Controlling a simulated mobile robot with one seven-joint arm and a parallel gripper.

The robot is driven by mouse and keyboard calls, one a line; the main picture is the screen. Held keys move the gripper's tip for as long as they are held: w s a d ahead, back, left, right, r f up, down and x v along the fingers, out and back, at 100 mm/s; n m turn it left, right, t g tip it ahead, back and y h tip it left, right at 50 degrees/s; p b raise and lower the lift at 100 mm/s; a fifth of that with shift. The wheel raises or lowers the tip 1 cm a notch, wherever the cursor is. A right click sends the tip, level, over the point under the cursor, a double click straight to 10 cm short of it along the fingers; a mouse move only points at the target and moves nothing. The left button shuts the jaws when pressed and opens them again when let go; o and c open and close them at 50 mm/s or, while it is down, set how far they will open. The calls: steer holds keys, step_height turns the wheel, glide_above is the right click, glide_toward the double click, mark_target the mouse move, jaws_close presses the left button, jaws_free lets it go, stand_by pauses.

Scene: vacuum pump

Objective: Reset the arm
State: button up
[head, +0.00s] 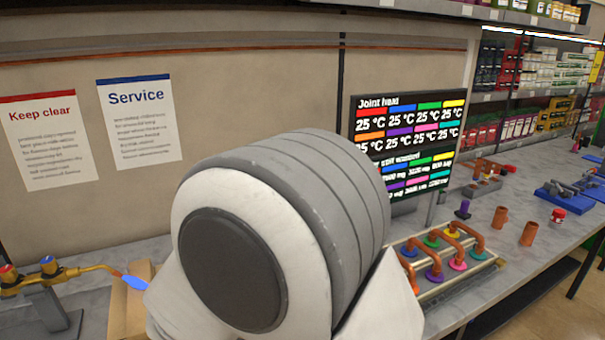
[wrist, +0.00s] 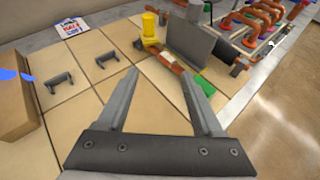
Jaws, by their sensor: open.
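My gripper (wrist: 158,82) shows in the wrist view with its two grey fingers spread apart and nothing between them. It is above a tan tiled surface (wrist: 85,115). Ahead of the fingertips lie a copper piece (wrist: 172,62) and a yellow cylinder (wrist: 149,25); I cannot tell their exact distance from the fingers. In the head view my own white and grey arm link fills the middle and hides much of the counter. My gripper is not visible there.
A torch (head: 62,275) with a blue tip stands at the left. Copper pipes with coloured rings (head: 440,250) sit on a rack at the right, below a temperature display (head: 405,145). The wrist view shows two dark brackets (wrist: 60,80), a grey plate (wrist: 190,40) and a tan block (wrist: 14,108).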

steer(key=s+d+r+m+g+h, duration=0.2)
steer(key=d+r+m+g, duration=0.2)
steer(key=d+m, duration=0.55)
steer(key=s+d+r+m+g+h, duration=0.2)
steer(key=d+r+m+g, duration=0.2)
steer(key=d+m, duration=0.55)
steer(key=s+d+r+m+y, duration=0.5)
steer(key=s+m, duration=0.4)
steer(key=m, duration=0.4)
steer(key=shift+s+d+r+t+y, duration=0.35)
steer(key=shift+r+y, duration=0.4)
steer(key=shift+y, duration=0.45)
steer(key=shift+a, duration=0.1)
steer(key=shift+c, duration=1.4)
steer(key=shift+a, duration=0.15)
